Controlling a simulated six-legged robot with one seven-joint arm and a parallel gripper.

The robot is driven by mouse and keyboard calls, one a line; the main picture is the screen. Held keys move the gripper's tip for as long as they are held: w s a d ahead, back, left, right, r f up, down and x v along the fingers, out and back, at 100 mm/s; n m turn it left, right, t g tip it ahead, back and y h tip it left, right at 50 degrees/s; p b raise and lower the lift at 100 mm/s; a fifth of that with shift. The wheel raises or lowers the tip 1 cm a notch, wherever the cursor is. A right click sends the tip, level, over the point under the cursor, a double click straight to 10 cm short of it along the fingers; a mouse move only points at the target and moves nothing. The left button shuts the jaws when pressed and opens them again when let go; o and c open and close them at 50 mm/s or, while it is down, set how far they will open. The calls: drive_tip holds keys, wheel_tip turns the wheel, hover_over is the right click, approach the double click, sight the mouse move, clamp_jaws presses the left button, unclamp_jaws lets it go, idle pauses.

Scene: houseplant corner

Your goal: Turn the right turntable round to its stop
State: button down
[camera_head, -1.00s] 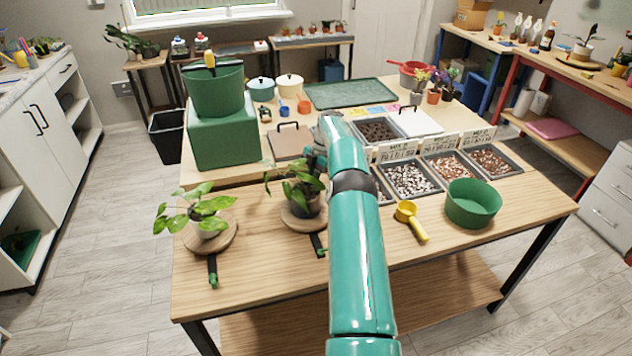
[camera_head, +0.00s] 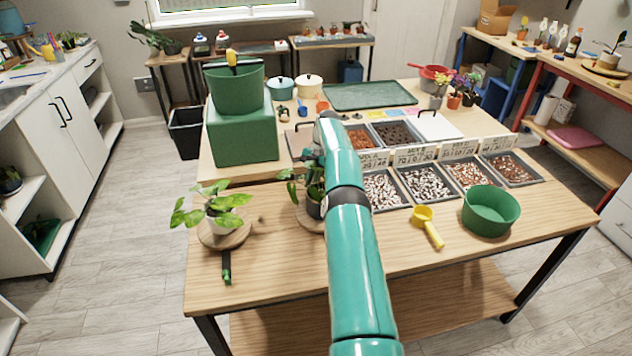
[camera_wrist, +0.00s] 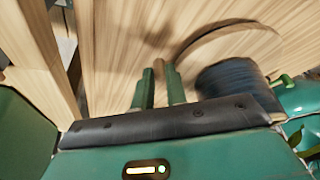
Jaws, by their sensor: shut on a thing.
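The right turntable (camera_head: 304,217) is a round wooden disc on the near table, bearing a leafy plant (camera_head: 293,190) in a dark pot (camera_head: 314,204). My arm covers its right part and its handle in the head view. In the wrist view the disc (camera_wrist: 225,42) and dark ribbed pot (camera_wrist: 232,78) lie to the right of my gripper (camera_wrist: 161,84). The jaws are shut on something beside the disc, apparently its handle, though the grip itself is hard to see. The left turntable (camera_head: 240,238) holds a plant in a light pot; its dark, green-tipped handle (camera_head: 226,266) points toward me.
A yellow scoop (camera_head: 428,226) and green bowl (camera_head: 491,211) stand right of my arm. Trays of pebbles (camera_head: 427,183) are behind them. A green block (camera_head: 241,137) bearing a green pot (camera_head: 234,91) stands at the back left.

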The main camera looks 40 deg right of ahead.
drive_tip(key=shift+w+a+n, duration=0.15)
drive_tip(key=shift+a+n, duration=0.15)
drive_tip(key=shift+n, duration=0.1)
idle(0.3)
drive_tip(key=c, duration=1.4)
unclamp_jaws()
drive_tip(key=shift+d, duration=0.1)
